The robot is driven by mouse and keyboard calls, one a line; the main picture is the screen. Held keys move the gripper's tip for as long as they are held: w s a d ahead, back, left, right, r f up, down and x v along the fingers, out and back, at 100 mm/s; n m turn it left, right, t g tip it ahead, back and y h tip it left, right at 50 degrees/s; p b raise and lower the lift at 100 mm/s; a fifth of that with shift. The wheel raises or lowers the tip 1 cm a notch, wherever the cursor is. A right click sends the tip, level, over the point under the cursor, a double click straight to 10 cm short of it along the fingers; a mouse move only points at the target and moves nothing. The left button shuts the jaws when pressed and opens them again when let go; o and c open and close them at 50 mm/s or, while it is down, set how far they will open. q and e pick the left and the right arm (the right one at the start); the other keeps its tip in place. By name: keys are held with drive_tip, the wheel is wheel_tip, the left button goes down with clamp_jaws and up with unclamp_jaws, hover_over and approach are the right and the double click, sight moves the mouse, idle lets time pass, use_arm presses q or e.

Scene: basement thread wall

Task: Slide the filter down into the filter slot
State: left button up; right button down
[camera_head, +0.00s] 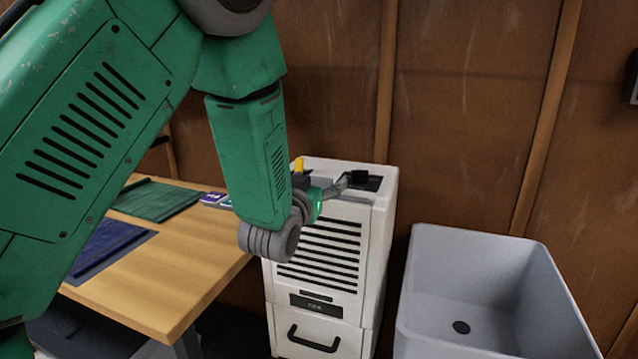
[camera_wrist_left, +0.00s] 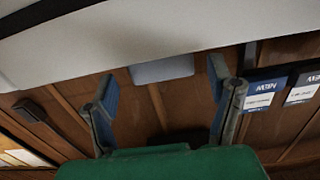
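A white cabinet (camera_head: 384,215) with a louvred front stands beside the table. A dark recess (camera_head: 373,185) on its top looks like the filter slot. My left gripper (camera_head: 350,180) is at the cabinet top, by this recess. In the left wrist view its two blue-padded fingers (camera_wrist_left: 161,72) stand wide apart, with nothing visibly held between them. I cannot make out a filter for certain; any part inside the slot is hidden. My right gripper is in neither view.
A yellow piece (camera_head: 299,164) sticks up at the cabinet's top left. The wooden table (camera_head: 185,275) bears a green panel (camera_head: 152,201) and a blue panel (camera_head: 108,240). A deep grey tub (camera_head: 500,285) stands right of the cabinet. A wood-panelled wall (camera_head: 460,110) is behind.

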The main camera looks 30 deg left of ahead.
use_arm(q)
drive_tip(key=v, duration=0.7)
drive_tip(key=shift+s, duration=0.2)
idle(0.4)
drive_tip(key=s+d+f+m+g+h, duration=0.15)
drive_tip(key=s+f+g, duration=0.3)
drive_tip(key=f, duration=0.85)
drive_tip(key=s+d+f+g+h, duration=0.15)
drive_tip(key=s+f+g, duration=0.3)
drive_tip(key=f, duration=0.75)
drive_tip(key=s+d+f+m+g, duration=0.1)
drive_tip(key=s+d+f+g, duration=0.1)
drive_tip(key=s+f+g, duration=0.2)
drive_tip(key=s+d+f+g+h, duration=0.1)
drive_tip(key=s+d+f+g, duration=0.1)
drive_tip(key=s+f, duration=0.8)
drive_tip(key=s+g, duration=0.1)
drive_tip(key=s, duration=0.7)
drive_tip(key=shift+m+g, duration=0.35)
drive_tip(key=shift+g, duration=0.05)
